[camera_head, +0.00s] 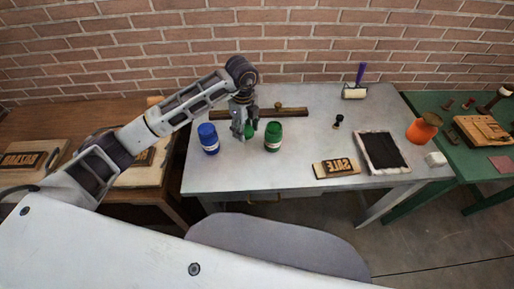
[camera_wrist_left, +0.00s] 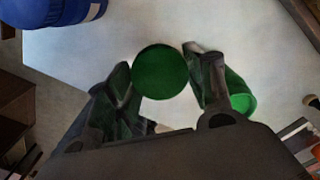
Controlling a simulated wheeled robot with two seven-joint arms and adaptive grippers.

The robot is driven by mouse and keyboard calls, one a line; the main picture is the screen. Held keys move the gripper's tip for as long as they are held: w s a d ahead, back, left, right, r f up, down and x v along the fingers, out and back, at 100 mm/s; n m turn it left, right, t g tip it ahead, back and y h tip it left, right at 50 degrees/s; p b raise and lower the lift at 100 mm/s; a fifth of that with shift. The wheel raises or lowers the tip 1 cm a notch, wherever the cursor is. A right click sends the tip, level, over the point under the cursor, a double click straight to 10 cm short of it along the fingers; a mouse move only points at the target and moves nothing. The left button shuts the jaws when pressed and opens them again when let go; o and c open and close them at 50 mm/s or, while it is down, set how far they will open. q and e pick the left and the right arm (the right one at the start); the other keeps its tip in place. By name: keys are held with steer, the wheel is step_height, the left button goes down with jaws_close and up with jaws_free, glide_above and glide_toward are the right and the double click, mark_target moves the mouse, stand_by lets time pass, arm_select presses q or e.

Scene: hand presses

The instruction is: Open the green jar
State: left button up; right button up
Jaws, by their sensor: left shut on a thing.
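The green jar (camera_head: 273,137) stands upright on the grey table. My left gripper (camera_head: 244,132) is just left of it, pointing down. It is shut on a round green lid (camera_wrist_left: 160,72), which sits between the two fingertips in the left wrist view. A bit of this lid shows beside the fingers in the head view (camera_head: 250,131). In the wrist view the jar (camera_wrist_left: 238,92) is partly hidden behind the right finger, with a lighter green round end showing. I cannot tell whether the lid touches the table. My right gripper is not in view.
A blue jar (camera_head: 208,138) stands left of my gripper. A wooden bar (camera_head: 290,111) lies behind. To the right are a stamp block (camera_head: 336,168), a black ink pad (camera_head: 383,152), a small stamp (camera_head: 338,121), a roller (camera_head: 356,85) and an orange pot (camera_head: 422,128). The table's front middle is clear.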

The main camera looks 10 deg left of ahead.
arm_select(q)
glide_above(247, 150)
steer(key=shift+f+p, duration=0.35)
steer(key=shift+f, duration=2.7)
steer(key=shift+f, duration=1.85)
steer(key=shift+f, duration=0.2)
steer(key=o, duration=1.1)
steer(key=shift+r, duration=0.25)
